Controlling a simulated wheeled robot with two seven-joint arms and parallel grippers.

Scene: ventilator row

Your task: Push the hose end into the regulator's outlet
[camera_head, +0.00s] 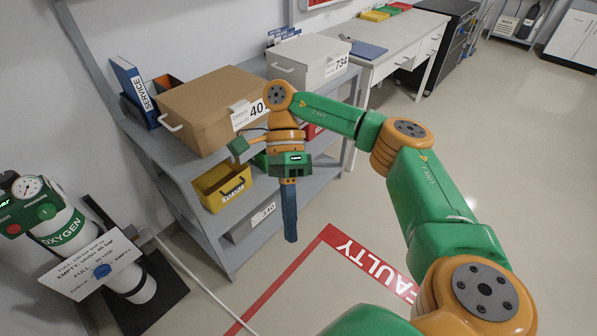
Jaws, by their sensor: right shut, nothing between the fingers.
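The regulator (22,203), green with a round white gauge, sits on top of the oxygen cylinder (66,229) at the left edge. Its outlet cannot be made out. A thin pale hose (205,287) runs from near the cylinder down across the floor and out of the bottom of the picture. I cannot tell where its end is. My right gripper (290,238) points down in front of the shelf, shut and empty, well to the right of the regulator and apart from the hose. My left gripper is not in view.
A grey shelf unit (164,159) holds a brown box (205,105), a white box (312,58) and a yellow bin (222,187). A tag card (85,263) hangs on the cylinder. Red floor marking reading FAULTY (368,263) lies below my arm. The floor at right is clear.

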